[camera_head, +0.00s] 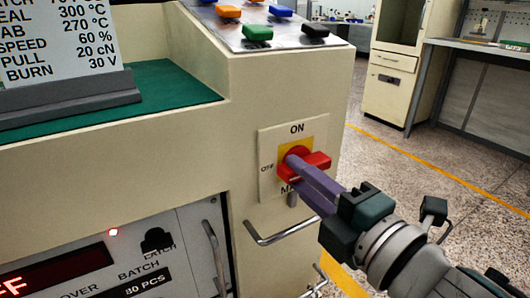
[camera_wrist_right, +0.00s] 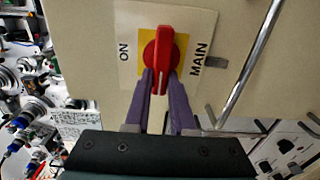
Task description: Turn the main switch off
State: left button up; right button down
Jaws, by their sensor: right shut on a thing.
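The main switch is a red rotary handle (camera_head: 319,161) on a yellow square, on a pale plate (camera_head: 267,185) on the cream machine's side. ON is above the handle, OFF to its left, and MAIN below, partly covered. The handle lies roughly level, across the ON–MAIN line. My right gripper (camera_head: 293,163) is shut on it with its purple fingers. In the right wrist view the fingers (camera_wrist_right: 160,78) sit on both sides of the lower end of the handle (camera_wrist_right: 162,48), near a pale mark; OFF is hidden there. My left gripper is out of view.
A metal bar handle (camera_head: 280,233) juts out below the switch plate. Coloured buttons (camera_head: 257,31) sit on the sloped panel above. A settings sign (camera_head: 60,40) stands on the green top. A display (camera_head: 60,268) glows red at lower left. Open floor lies to the right.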

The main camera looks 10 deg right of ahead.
jog(key=c, duration=0.8)
grip_release()
jog(key=shift+o, duration=0.2)
jog(key=shift+s, duration=0.15)
jog(key=p+v, duration=0.1)
jog(key=v, duration=0.8)
jog(key=shift+s+d, duration=0.2)
jog(key=shift+s, duration=0.1)
